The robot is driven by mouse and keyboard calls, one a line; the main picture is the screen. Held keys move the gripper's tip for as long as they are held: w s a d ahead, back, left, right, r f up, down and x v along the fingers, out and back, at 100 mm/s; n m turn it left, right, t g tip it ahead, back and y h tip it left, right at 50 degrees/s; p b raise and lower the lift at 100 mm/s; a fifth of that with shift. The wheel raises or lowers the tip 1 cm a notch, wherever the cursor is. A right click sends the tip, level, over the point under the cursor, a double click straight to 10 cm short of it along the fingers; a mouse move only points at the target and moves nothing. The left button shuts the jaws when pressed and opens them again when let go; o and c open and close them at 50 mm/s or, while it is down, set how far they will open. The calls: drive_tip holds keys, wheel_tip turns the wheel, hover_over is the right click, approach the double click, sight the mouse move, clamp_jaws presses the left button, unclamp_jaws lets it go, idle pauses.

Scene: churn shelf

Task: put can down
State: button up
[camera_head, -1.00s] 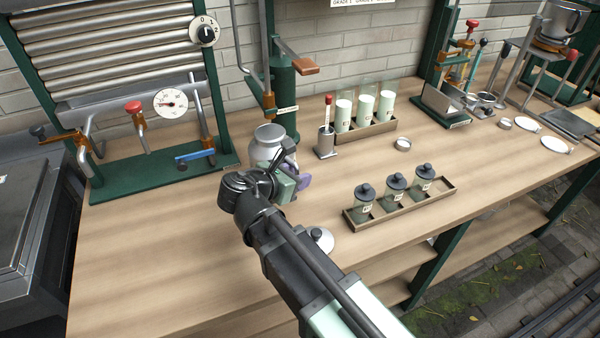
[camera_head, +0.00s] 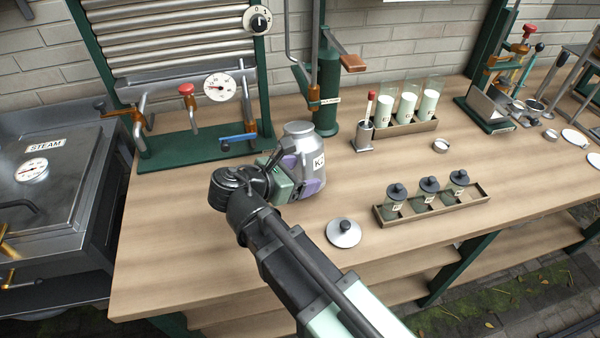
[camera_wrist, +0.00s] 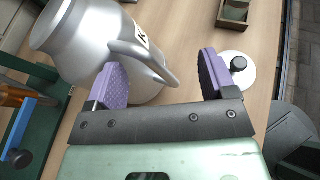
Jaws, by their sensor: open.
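The can is a silver metal churn (camera_head: 300,146) with a white label, standing on the wooden bench in front of the green pump post. It also fills the upper left of the wrist view (camera_wrist: 105,40), tilted in that picture, with its handle toward my gripper. My gripper (camera_head: 299,178) is beside the can on its near side. In the wrist view my gripper (camera_wrist: 160,80) has its two purple pads wide apart. The left pad is close against the can by the handle; whether they touch I cannot tell. The right pad is clear of the can.
A silver lid (camera_head: 343,232) with a black knob lies on the bench to the right of my arm. A tray of dark-lidded jars (camera_head: 430,203) is farther right. A green post (camera_head: 327,90) stands behind the can. The bench's front left is clear.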

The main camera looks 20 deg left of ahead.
drive_tip(key=o, duration=0.4)
drive_tip(key=shift+c, duration=0.2)
drive_tip(key=p+v, duration=0.4)
drive_tip(key=v, duration=0.7)
